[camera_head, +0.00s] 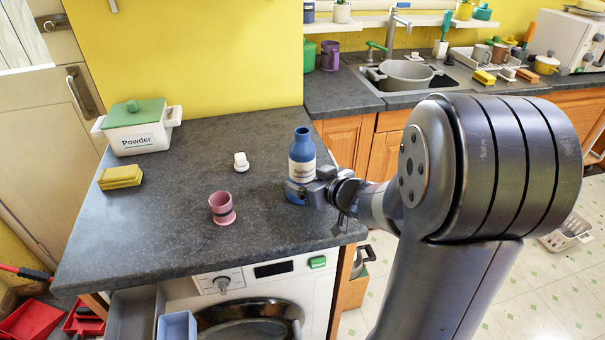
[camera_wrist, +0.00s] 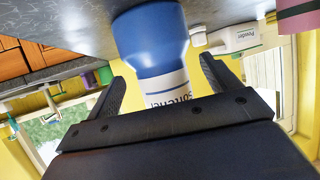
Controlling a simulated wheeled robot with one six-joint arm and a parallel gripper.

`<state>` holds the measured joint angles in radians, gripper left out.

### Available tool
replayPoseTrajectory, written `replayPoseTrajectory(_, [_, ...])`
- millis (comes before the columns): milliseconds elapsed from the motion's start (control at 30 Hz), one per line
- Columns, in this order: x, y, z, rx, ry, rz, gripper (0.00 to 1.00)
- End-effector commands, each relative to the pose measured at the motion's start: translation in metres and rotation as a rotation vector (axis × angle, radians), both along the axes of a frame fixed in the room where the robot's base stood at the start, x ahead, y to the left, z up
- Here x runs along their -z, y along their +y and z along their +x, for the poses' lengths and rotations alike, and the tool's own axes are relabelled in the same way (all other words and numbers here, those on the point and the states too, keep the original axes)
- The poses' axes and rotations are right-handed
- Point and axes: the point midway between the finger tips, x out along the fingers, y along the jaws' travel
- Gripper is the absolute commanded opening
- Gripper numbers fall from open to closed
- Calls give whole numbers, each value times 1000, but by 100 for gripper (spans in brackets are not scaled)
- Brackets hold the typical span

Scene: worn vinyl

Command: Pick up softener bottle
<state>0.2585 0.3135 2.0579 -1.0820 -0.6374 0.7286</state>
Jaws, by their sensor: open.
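The softener bottle (camera_head: 302,158) is blue with a white label and stands upright, without a cap, near the right edge of the dark counter. My gripper (camera_head: 305,189) is at the bottle's lower part, reaching in from the right. In the wrist view the bottle (camera_wrist: 155,45) appears upside down, between the two fingers of my open gripper (camera_wrist: 160,80). Whether either finger touches the bottle cannot be told. A white cap-like piece (camera_head: 240,162) stands on the counter to the left of the bottle.
A pink cup (camera_head: 222,208) stands left of the bottle. A white Powder box (camera_head: 137,128) with a green lid and a yellow sponge (camera_head: 121,177) are farther left. The counter (camera_head: 180,240) is bare at the front. A washing machine (camera_head: 255,300) is below it.

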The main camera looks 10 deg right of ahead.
Motion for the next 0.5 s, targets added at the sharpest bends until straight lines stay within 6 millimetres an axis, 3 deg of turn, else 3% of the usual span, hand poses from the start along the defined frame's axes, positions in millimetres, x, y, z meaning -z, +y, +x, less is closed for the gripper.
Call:
replayPoseTrajectory(200, [10, 11, 27, -3, 1, -1, 84])
replayPoseTrajectory(500, [10, 11, 30, 0, 0, 0, 84])
